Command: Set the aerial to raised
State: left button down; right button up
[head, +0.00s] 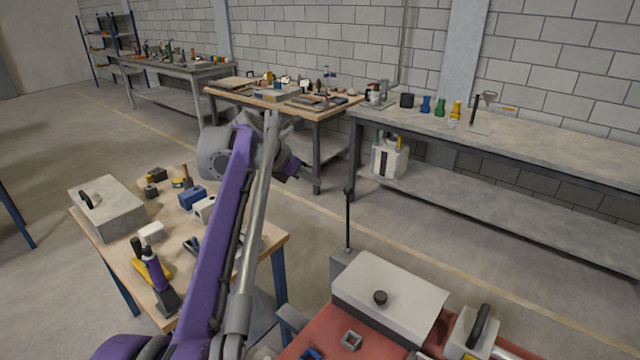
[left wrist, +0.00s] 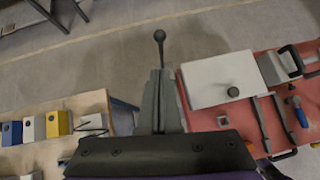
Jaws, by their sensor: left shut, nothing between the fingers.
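The aerial is a thin dark rod (head: 348,222) with a round ball tip. In the head view it stands about upright from a grey bracket (head: 340,262) at the left corner of the red sandbed (head: 315,338). My right gripper is not in view.
A pale box lid with a black knob (head: 390,290) sits beside the aerial on the red bed. A wooden table (head: 262,243) with a grey case (head: 108,212) and small tools stands left. A long workbench (head: 540,140) runs behind. Floor behind the aerial is clear.

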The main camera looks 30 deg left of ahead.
pick_arm(q)
send_near(345, 192)
notch_tip(345, 192, down, 3)
jog(key=shift+w+d+f+p, duration=0.15)
jog(key=shift+w+f, duration=0.1)
jog(key=shift+w, duration=0.5)
jog(key=shift+w+d+f+p, duration=0.15)
jog(key=shift+w+f, duration=0.15)
jog(key=shift+w, duration=0.45)
jog(key=shift+w+d+f, duration=0.15)
jog(key=shift+w+f, duration=0.1)
jog(key=shift+w, duration=0.5)
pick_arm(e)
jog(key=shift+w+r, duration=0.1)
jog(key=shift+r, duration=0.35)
